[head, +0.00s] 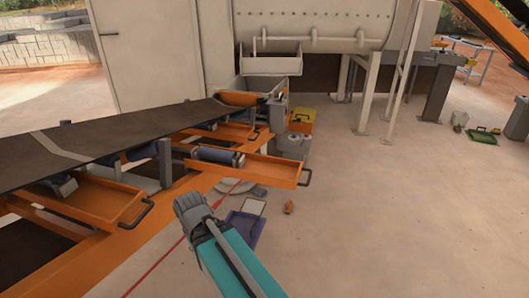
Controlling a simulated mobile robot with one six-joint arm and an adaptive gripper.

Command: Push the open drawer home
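Orange drawers with dark handles sit under the conveyor. One drawer (265,172) in the middle sticks out to the right, with its dark handle (305,178) at its right end. Another drawer (95,203) at the left also juts out, with its handle (137,214) at its right end. I cannot tell from this view how far each slides. My gripper (187,203) is the grey end of my teal arm, low in the middle, between the two drawers in the picture and apart from both handles. Its fingers are too small and turned away to read.
The dark conveyor belt (120,131) runs above the drawers on an orange frame. A blue tray (243,228) and a small orange object (289,207) lie on the floor.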

